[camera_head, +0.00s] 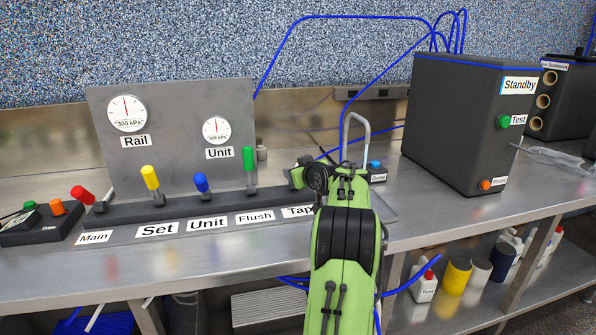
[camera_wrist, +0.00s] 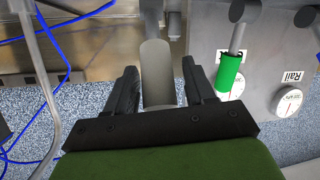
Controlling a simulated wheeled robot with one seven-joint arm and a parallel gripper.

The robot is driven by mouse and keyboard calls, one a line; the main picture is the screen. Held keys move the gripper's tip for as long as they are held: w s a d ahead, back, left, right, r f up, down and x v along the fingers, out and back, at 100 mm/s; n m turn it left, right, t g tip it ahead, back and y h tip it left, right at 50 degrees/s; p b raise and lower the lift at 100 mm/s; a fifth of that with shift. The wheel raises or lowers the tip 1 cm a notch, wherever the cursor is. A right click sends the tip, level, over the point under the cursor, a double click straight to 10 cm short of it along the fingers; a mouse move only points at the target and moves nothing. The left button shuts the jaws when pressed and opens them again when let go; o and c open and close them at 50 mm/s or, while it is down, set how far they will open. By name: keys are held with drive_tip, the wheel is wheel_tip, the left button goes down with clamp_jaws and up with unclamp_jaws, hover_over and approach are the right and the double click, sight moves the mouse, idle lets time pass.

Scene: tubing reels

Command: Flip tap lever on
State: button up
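The tap lever is hidden behind my arm in the head view; its "Tap" label (camera_head: 297,212) shows just left of the arm. In the wrist view a pale grey cylindrical handle (camera_wrist: 157,70), which looks like the tap lever's grip, lies between my fingers. My gripper (camera_wrist: 160,68) is open, with one finger on each side of the handle and small gaps visible; contact is unclear. In the head view the fingers are mostly hidden by my green arm. The green flush lever (camera_head: 249,160) stands upright to the left and also shows in the wrist view (camera_wrist: 230,74).
The blue lever (camera_head: 201,183), yellow lever (camera_head: 150,178) and red lever (camera_head: 82,194) stand further left along the panel (camera_head: 180,120). A curved metal spout (camera_head: 347,130) rises behind my arm. A dark "Standby" box (camera_head: 455,120) stands right. Blue tubing loops behind.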

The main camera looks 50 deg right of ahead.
drive_tip(key=shift+r, duration=0.1)
drive_tip(key=v, duration=1.5)
drive_tip(key=shift+s+a, duration=0.2)
drive_tip(key=shift+s, duration=0.15)
